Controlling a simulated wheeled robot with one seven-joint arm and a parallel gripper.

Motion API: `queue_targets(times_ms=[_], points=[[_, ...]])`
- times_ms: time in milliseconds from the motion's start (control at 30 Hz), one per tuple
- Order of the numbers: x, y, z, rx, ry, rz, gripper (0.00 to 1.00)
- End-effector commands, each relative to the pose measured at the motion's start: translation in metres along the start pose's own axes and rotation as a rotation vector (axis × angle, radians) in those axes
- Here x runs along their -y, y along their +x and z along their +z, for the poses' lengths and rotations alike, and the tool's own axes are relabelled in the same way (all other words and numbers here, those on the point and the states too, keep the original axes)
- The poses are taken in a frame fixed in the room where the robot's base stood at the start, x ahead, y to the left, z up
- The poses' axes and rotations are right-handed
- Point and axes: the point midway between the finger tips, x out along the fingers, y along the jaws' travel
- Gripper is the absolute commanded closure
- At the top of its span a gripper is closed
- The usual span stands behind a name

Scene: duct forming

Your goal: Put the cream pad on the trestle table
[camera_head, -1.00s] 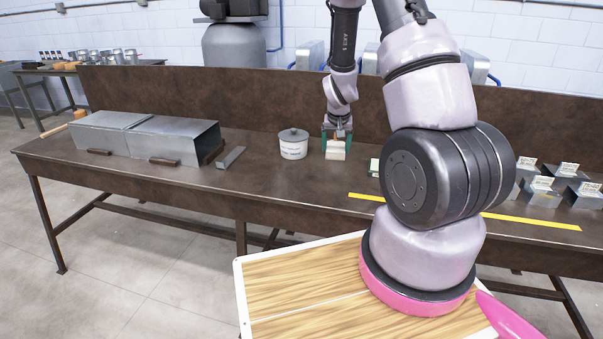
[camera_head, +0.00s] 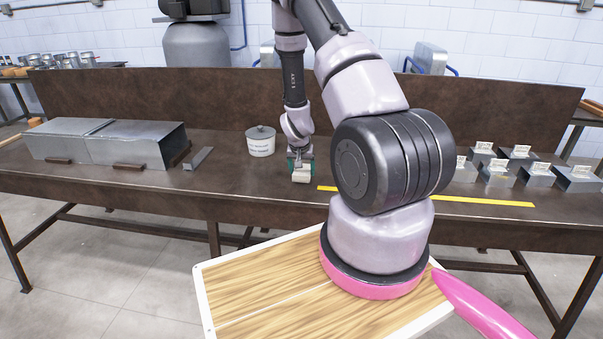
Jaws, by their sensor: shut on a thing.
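My gripper (camera_head: 301,158) has green fingers and points down over the long brown bench (camera_head: 240,185). It is shut on the cream pad (camera_head: 301,174), a small pale block at the fingertips. A smaller table (camera_head: 22,108) with metal cans stands behind at the left, partly cut off and partly hidden by the bench. I cannot tell which table is the trestle table.
The white pot (camera_head: 261,141) and a grey metal duct (camera_head: 110,143) stand left of my gripper. A yellow strip (camera_head: 480,201) lies along the bench's front. Several grey blocks with labels (camera_head: 537,173) stand at the right. A tall backboard (camera_head: 200,100) runs along the bench's rear.

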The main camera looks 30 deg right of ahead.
Motion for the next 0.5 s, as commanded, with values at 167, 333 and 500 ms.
queue_targets(times_ms=[167, 333, 500], points=[[0.0004, 0.0113, 0.0048, 0.000, -0.001, -0.001, 0.75], [0.0004, 0.0111, 0.0048, 0.000, -0.001, -0.001, 0.75], [0.0004, 0.0135, 0.0057, 0.000, -0.001, -0.001, 0.00]])
